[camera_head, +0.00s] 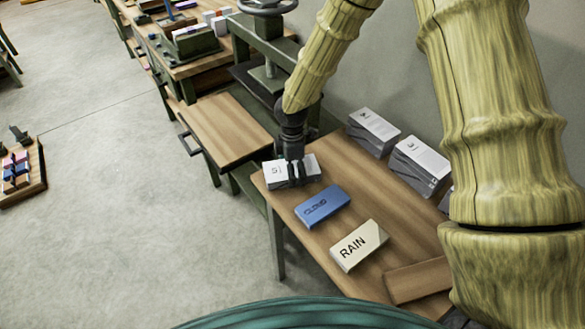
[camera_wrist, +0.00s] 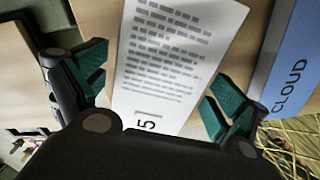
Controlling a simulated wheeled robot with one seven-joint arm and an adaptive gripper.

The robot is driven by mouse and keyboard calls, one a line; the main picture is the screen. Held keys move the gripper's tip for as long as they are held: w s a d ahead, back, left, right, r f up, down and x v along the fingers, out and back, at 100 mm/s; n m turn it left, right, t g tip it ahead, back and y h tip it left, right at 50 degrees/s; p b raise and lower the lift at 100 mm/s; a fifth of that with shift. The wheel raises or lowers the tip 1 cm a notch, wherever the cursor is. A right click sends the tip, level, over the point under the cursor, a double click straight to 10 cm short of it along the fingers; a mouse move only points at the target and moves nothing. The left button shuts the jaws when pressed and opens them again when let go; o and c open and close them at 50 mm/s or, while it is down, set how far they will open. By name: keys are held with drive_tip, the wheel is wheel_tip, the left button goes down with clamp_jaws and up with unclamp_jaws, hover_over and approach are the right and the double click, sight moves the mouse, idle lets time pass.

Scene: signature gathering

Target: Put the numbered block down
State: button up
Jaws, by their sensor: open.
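The numbered block is white with a "5" and rows of grey print. In the head view the block (camera_head: 275,172) lies on the wooden table (camera_head: 300,245) at its far left end. In the wrist view the block (camera_wrist: 165,60) lies between my fingers, with the "5" nearest my palm. My gripper (camera_head: 296,178) is over the block, pointing down. In the wrist view my gripper (camera_wrist: 155,95) is open, its green fingertips spread to either side of the block with gaps. The block's underside is hidden.
A blue "CLOUD" block (camera_head: 322,205) lies just beside it, and a cream "RAIN" block (camera_head: 358,245) lies nearer me. Stacks of printed white blocks (camera_head: 372,130) stand along the wall side. A wooden tray (camera_head: 228,131) and a press (camera_head: 268,45) stand beyond the table.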

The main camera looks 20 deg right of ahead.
drive_tip(key=shift+r, duration=0.15)
wheel_tip(320, 180, up, 12)
drive_tip(key=b, duration=0.2)
idle(0.5)
idle(1.2)
